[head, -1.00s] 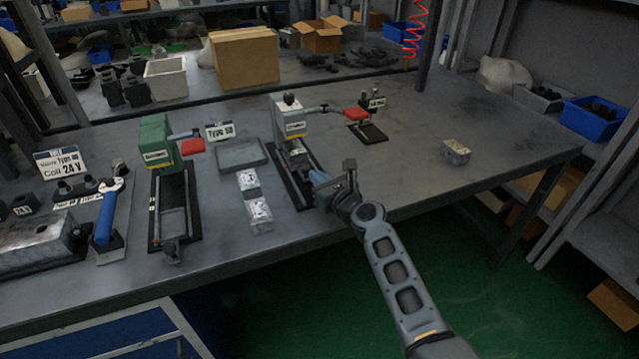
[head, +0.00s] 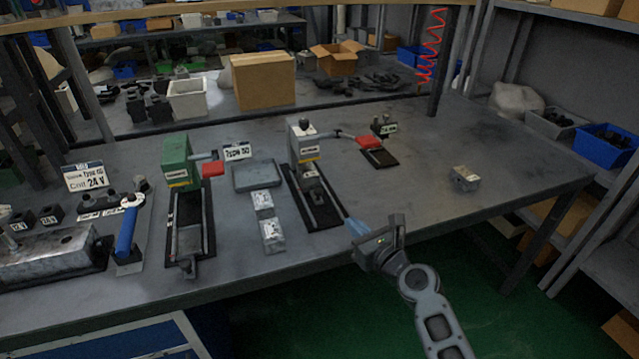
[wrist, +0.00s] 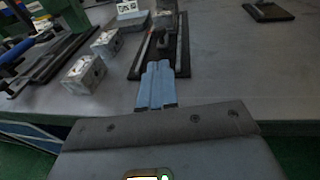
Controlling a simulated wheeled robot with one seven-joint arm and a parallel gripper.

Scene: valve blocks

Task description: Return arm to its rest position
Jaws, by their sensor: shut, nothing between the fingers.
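My gripper (head: 352,226) is at the front edge of the workbench, just right of and in front of the white press. Its blue fingers (wrist: 157,86) are together in the wrist view, with nothing between them. The white press (head: 304,143) with a red handle stands on a black base (head: 318,205); a small dark part sits on that base. The fingers are apart from this base in the head view. My arm reaches in from the lower right of the head view.
The workbench (head: 430,200) holds a green press (head: 178,162), two metal valve blocks (head: 272,234) beside a grey tray (head: 256,176), a lone block (head: 465,178) at right, and a blue-handled tool (head: 126,230) at left. The bench's right middle is mostly clear.

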